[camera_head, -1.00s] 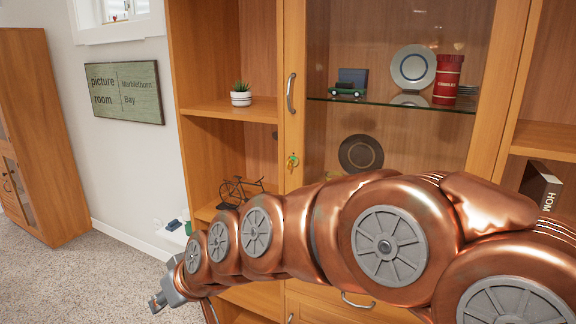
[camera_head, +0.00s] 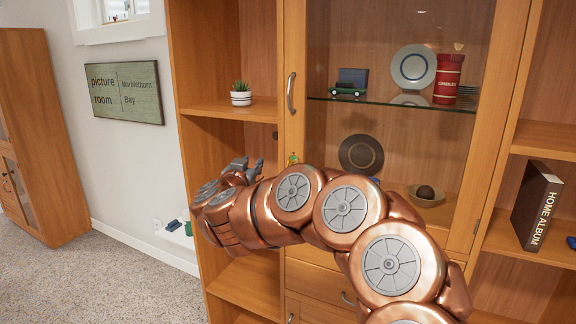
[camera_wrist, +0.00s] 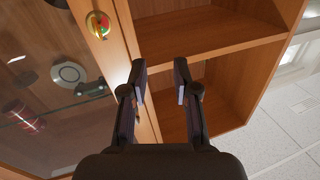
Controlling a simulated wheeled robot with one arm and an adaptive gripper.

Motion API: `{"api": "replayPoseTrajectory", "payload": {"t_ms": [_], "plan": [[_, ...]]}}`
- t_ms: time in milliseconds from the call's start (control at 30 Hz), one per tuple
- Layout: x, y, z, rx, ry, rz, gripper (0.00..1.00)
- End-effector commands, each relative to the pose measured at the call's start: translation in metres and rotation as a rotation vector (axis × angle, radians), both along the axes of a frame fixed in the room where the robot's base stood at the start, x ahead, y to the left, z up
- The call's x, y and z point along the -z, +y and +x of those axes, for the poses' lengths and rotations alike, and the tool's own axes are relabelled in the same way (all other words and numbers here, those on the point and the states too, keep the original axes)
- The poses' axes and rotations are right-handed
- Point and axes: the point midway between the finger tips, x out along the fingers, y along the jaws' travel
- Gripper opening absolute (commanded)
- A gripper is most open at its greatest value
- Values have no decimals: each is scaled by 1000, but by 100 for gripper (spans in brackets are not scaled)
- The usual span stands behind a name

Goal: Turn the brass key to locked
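The brass key (camera_wrist: 101,25) sits in a round brass lock with green and red marks, on the glass door's wooden frame (camera_head: 294,130). In the wrist view it is at the upper left. In the head view only the top of the lock (camera_head: 293,158) shows above my arm, and the key's angle there is hidden. My gripper (camera_wrist: 160,76) is open and empty. In the wrist view its fingers are to the right of and below the key, apart from it, in front of the open shelves. In the head view my gripper (camera_head: 249,166) is just left of the lock.
A curved metal door handle (camera_head: 291,93) stands out above the lock. A potted plant (camera_head: 241,94) is on the open shelf to the left. Behind the glass are plates (camera_head: 413,66), a red canister (camera_head: 447,79) and a toy car (camera_head: 347,91). Carpet on the left is clear.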

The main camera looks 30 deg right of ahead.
Motion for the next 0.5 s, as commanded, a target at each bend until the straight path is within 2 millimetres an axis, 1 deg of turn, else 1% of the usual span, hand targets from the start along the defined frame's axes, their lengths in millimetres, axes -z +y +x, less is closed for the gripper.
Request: {"api": "replayPoseTrajectory", "payload": {"t_ms": [33,133,200,300,400,500], "plan": [[8,-12,-5,62,16,-7,30],[17,-35,-18,173,46,-31,30],[23,-44,-25,223,64,-38,30],[26,-53,-30,269,79,-48,30],[27,-61,-30,283,82,-51,30],[26,-71,-24,283,81,-48,30]]}}
